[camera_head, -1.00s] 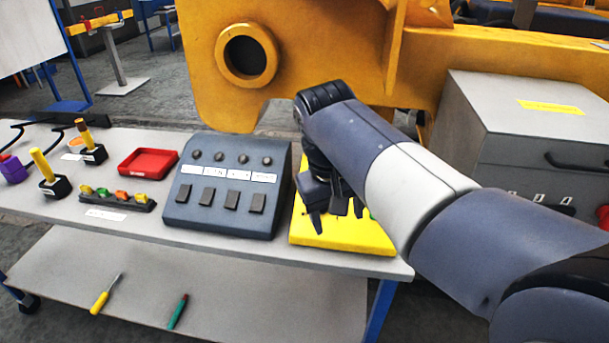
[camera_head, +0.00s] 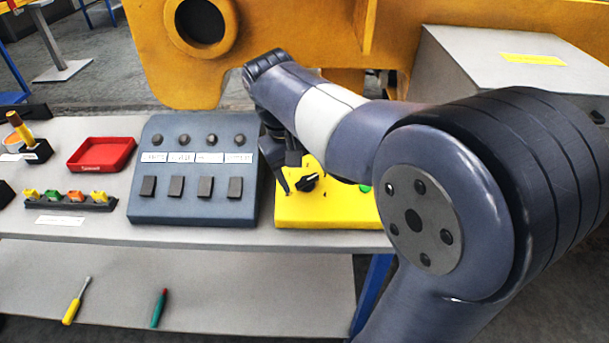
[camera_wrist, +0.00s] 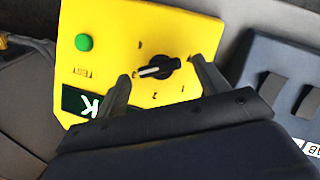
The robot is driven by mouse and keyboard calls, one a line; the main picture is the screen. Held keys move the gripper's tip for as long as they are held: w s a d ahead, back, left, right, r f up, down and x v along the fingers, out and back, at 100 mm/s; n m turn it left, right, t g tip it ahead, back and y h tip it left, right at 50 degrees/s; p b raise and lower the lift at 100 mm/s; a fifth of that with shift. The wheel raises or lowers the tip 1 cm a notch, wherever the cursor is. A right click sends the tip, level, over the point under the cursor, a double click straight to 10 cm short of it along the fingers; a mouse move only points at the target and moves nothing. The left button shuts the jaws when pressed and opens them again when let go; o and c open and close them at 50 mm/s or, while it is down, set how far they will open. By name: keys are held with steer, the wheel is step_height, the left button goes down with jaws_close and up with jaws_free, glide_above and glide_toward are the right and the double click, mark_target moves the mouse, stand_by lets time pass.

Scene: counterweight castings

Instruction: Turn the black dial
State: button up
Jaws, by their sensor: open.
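The black dial (camera_head: 307,182) sits on the yellow panel (camera_head: 330,212) at the right of the table. In the wrist view the dial (camera_wrist: 159,68) has a white pointer line directed left, with small numbers around it on the yellow panel (camera_wrist: 120,35). My gripper (camera_head: 290,180) is open, just left of and close to the dial in the head view. In the wrist view the gripper (camera_wrist: 160,78) has one finger on either side of the dial, with gaps visible. Contact cannot be told. A green button (camera_wrist: 83,42) marked TEST is on the same panel.
A grey-blue control box (camera_head: 195,170) with knobs and switches stands left of the panel. A red tray (camera_head: 102,154) and a rack of coloured parts (camera_head: 70,198) lie farther left. A grey cabinet (camera_head: 500,62) and yellow casting (camera_head: 290,30) stand behind.

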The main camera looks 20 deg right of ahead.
steer(key=shift+d+f, duration=0.2)
steer(key=shift+f, duration=0.5)
steer(key=shift+c, duration=0.6)
steer(key=c, duration=0.9)
steer(key=shift+r+m, duration=0.1)
steer(key=shift+m, duration=0.2)
steer(key=m+y+p, duration=0.1)
steer(key=m, duration=0.1)
steer(key=m+y+p, duration=0.1)
steer(key=m, duration=0.1)
steer(key=shift+d+r, duration=0.1)
steer(key=shift+d, duration=0.1)
steer(key=m+y, duration=0.1)
steer(key=m, duration=0.2)
steer(key=m+t+y, duration=0.1)
steer(key=m, duration=0.2)
steer(key=shift+s+d+t+y+p, duration=0.1)
steer(key=shift+d+t+y+p, duration=0.1)
steer(key=shift+t+y+p, duration=0.15)
steer(key=shift+o, duration=0.3)
